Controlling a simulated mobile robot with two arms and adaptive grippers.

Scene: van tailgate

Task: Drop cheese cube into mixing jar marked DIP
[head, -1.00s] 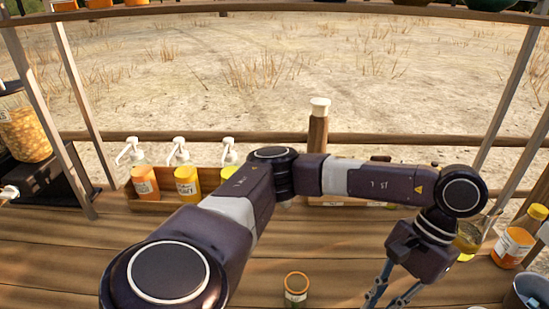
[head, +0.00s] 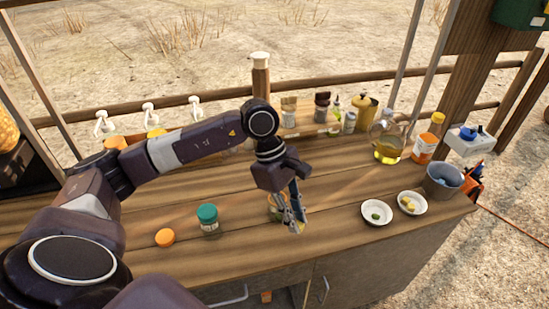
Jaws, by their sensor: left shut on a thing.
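My left gripper (head: 295,226) points down over the middle right of the table in the head view. It is shut on a small yellowish thing, apparently the cheese cube, which is mostly hidden between the fingertips. A small glass jar (head: 276,207) shows just behind and to the left of the fingers, partly covered by them. I cannot read any mark on it, nor tell whether they touch. A labelled jar with a teal lid (head: 208,219) stands further left. A white bowl (head: 421,212) at the right holds yellow pieces. My right gripper is not in view.
An oil jug (head: 389,150), an orange-labelled bottle (head: 427,143) and a grey bucket (head: 444,186) stand at the right. A round orange lid (head: 165,237) lies front left. Spice containers line the back shelf. The front middle is clear.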

